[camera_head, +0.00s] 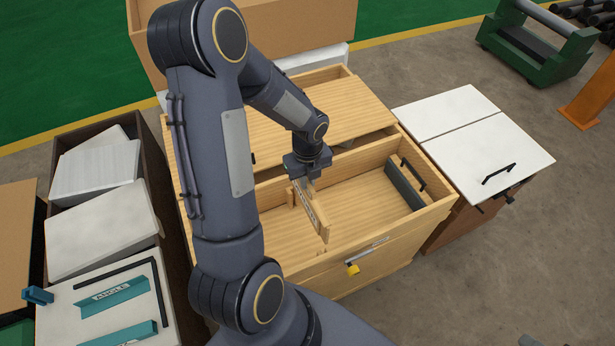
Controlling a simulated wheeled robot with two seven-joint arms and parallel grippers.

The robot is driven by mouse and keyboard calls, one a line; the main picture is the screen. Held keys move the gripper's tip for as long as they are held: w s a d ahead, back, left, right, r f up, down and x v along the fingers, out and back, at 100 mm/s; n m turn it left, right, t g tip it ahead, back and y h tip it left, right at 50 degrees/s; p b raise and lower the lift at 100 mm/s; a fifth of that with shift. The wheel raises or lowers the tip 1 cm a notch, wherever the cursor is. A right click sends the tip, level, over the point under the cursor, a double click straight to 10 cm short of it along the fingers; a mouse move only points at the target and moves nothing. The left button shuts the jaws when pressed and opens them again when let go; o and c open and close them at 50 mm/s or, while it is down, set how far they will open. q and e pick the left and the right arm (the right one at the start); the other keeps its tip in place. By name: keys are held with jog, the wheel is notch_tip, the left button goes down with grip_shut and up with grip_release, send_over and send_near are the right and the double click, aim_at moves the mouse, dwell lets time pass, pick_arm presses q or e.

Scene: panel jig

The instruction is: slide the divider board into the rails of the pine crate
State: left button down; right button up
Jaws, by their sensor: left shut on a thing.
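The pine crate (345,262) stands in the middle of the view, with an open compartment at its front. My left gripper (309,181) reaches down over this compartment and is shut on the upper edge of the divider board (314,213). The board is a thin pale wooden panel with a light, lettered strip on its face. It hangs upright, seen nearly edge-on, inside the outline of the compartment. I cannot tell whether its lower edge touches the crate floor or sits in any rails. My forearm hides the crate's left part. My right gripper is out of view.
A grey panel with a black handle (406,185) stands at the compartment's right end. A white-topped cabinet (470,125) is to the right. A dark bin of pale slabs (100,200) and a white board with teal angles (105,305) are left.

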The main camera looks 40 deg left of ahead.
aim_at(308, 192)
pick_arm(q)
jog(key=shift+f+b, duration=2.35)
jog(key=shift+f, duration=0.6)
notch_tip(308, 192, down, 11)
jog(key=b, duration=0.8)
dwell(3.1)
jog(key=c, duration=1.4)
grip_release()
jog(key=shift+o, duration=0.2)
